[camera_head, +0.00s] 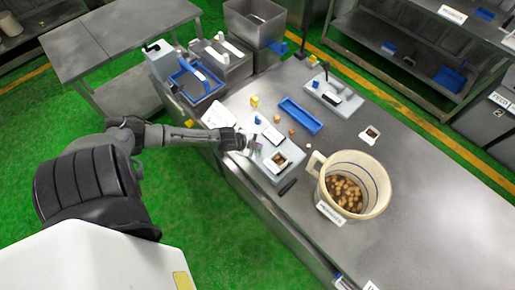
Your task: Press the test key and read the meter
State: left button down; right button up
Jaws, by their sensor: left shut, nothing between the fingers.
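A light grey flat unit (290,172) lies on the metal bench, with a small square dish of brown contents (279,160) and a white-topped block (272,134) on it. I cannot tell which part is the test key or the meter; the parts are too small to read. My left gripper (252,146) reaches in from the left over the left edge of this unit. Its fingers are shut and empty, and I cannot tell if they touch anything. My right gripper is not in view.
A cream tub (373,180) of brown round pieces stands right of the unit. A blue tray (301,116), another grey unit (334,98) and a small dish (369,135) lie farther back. The right part of the bench is clear.

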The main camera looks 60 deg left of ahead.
pick_arm(q)
jog(key=shift+f, duration=0.3)
dwell(0.5)
jog(key=shift+f+b, duration=0.2)
jog(key=shift+b, duration=0.2)
dwell(0.4)
jog(key=shift+r, duration=0.2)
jog(key=shift+r+p, duration=0.75)
jog(key=shift+p, duration=0.25)
